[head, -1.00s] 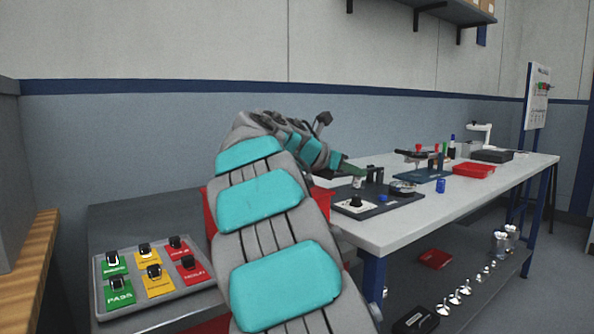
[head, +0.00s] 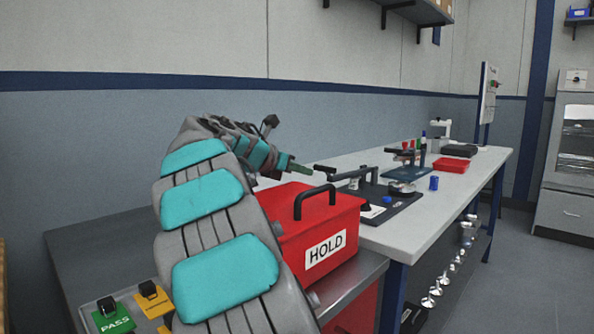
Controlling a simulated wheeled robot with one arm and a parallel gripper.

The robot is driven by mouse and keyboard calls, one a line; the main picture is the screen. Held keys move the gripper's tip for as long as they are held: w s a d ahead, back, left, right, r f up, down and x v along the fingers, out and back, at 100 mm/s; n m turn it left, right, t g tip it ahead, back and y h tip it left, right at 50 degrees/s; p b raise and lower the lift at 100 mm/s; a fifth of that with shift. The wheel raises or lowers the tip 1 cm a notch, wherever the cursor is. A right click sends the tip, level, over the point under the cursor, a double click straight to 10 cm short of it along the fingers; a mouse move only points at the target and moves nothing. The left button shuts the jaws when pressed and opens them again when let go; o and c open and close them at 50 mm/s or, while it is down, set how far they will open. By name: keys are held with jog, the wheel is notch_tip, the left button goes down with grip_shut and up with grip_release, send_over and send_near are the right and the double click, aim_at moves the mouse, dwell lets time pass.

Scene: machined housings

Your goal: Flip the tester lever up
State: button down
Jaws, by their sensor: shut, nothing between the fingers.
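On the bench, a dark base plate (head: 395,205) carries a black upright fixture. A black lever (head: 346,174) with a thick grip at its left end runs roughly level from it. Behind it, a blue-based fixture (head: 408,172) has another dark, near-level bar (head: 398,152) above it. No label shows which is the tester. My gripper (head: 306,170) is at the end of my arm, left of the nearer lever's grip. It is shut and empty, its green tip pointing right. I cannot tell whether it touches the lever.
A red box marked HOLD (head: 325,256) with a black handle stands right of my arm, before the bench (head: 440,187). A grey tray (head: 92,312) holds coloured tags at lower left. A blue cylinder (head: 434,183) and red bin (head: 451,164) are on the bench.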

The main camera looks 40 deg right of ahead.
jog(key=x, duration=0.7)
jog(key=shift+a, duration=0.1)
jog(key=shift+a, duration=0.1)
